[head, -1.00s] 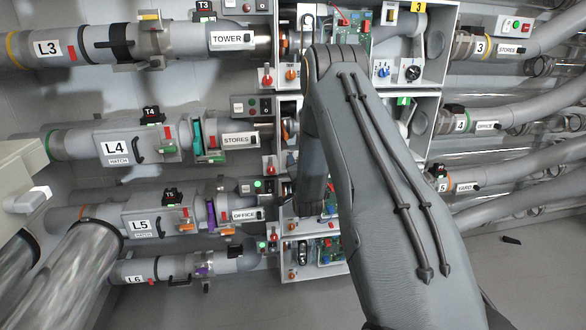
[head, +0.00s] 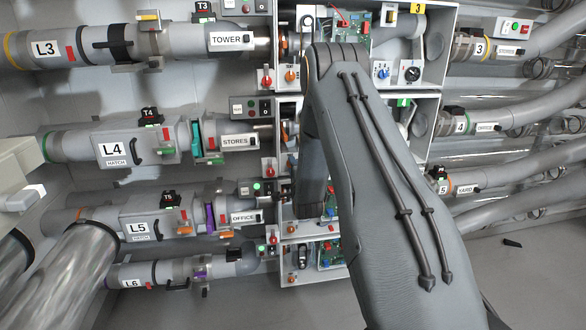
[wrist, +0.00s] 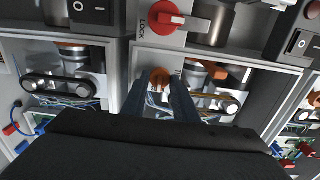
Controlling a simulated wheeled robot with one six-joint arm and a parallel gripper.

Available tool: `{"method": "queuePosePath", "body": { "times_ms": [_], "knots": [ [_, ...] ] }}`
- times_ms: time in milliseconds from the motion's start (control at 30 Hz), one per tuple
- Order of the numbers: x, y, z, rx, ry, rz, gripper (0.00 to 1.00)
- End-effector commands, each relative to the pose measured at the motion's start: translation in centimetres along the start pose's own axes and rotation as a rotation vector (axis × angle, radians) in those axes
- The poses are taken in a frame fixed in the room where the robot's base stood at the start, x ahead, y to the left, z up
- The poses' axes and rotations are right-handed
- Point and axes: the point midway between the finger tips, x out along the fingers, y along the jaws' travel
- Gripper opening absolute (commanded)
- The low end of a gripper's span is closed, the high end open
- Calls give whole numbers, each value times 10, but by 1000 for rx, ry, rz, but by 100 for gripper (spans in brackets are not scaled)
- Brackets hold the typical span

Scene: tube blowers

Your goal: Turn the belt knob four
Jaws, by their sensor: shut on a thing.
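In the wrist view, an orange belt knob (wrist: 157,76) sits at the front of an open grey machine bay, with the ends of my two dark fingers around it. My gripper (wrist: 160,84) is shut on this knob. A tan belt (wrist: 222,106) runs over pulleys just right of the fingers. I cannot read a number on the knob. In the head view my arm hides the gripper and the knob; the row labelled L4 (head: 113,151) lies to the left of the arm.
A red knob (wrist: 166,21) marked LOCK sits above the bay in the wrist view. A black rocker switch (wrist: 90,10) is at its upper left. A neighbouring bay with a dark belt (wrist: 58,86) is on the left. Circuit boards and loose wires are close by.

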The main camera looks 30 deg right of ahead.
Motion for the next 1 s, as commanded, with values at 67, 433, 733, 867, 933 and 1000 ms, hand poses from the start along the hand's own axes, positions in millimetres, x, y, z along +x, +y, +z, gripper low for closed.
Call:
{"method": "queuePosePath", "body": {
  "times_ms": [67,433,733,867,933,1000],
  "knots": [
    [0,0,-1,1,3,1,4],
    [0,0,0,0,0,1,34],
    [-27,1,0,-1,0,2,34],
    [-49,1,0,-1,1,2,34],
    [-60,2,-1,0,2,3,34],
    [-68,2,-1,0,2,2,34]
  ]
}}
